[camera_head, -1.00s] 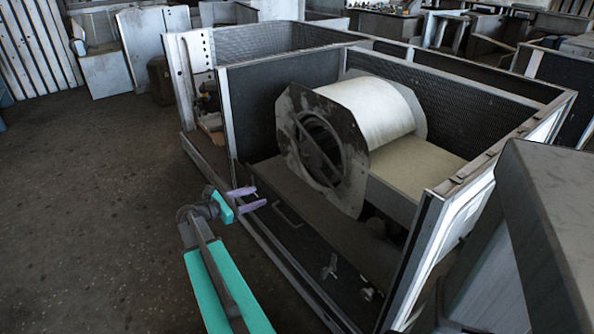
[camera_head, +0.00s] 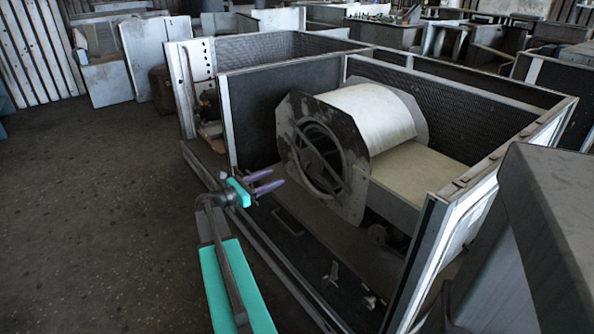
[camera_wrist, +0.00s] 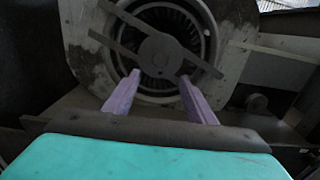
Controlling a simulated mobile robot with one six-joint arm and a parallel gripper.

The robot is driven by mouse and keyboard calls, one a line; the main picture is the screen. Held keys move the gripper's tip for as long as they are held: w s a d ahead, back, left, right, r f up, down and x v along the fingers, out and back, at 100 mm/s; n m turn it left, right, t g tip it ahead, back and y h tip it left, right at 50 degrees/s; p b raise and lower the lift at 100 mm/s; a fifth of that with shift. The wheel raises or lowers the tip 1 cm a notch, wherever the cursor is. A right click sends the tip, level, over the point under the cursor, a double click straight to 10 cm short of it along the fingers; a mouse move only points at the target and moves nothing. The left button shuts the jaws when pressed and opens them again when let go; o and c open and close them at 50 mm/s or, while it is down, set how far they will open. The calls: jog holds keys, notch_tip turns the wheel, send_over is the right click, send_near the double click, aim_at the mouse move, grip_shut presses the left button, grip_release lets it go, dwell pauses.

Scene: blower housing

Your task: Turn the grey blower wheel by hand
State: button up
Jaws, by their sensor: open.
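The grey blower wheel (camera_head: 318,152) sits inside the round opening of a worn dark housing plate (camera_head: 354,190), behind a crossbar. In the wrist view the finned wheel (camera_wrist: 187,24) shows as a ring around the hub (camera_wrist: 160,54), with the flat arms of the crossbar in front of it. The white drum-shaped housing (camera_head: 372,112) runs back from the plate. My gripper (camera_head: 279,182) is open and empty, in front of and to the left of the opening. In the wrist view its two purple fingers (camera_wrist: 160,84) point at the lower part of the opening, apart from each other.
The metal cabinet's panels stand around the blower, with a left post (camera_head: 228,120) and a right front panel (camera_head: 440,250). A low front rail (camera_head: 255,262) runs beneath my arm. A beige block (camera_head: 425,168) lies beside the drum. The floor at left is clear.

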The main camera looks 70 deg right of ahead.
aim_at(302, 166)
jog(key=b+x, duration=0.1)
jog(key=x, duration=1.1)
jog(key=shift+d, duration=0.3)
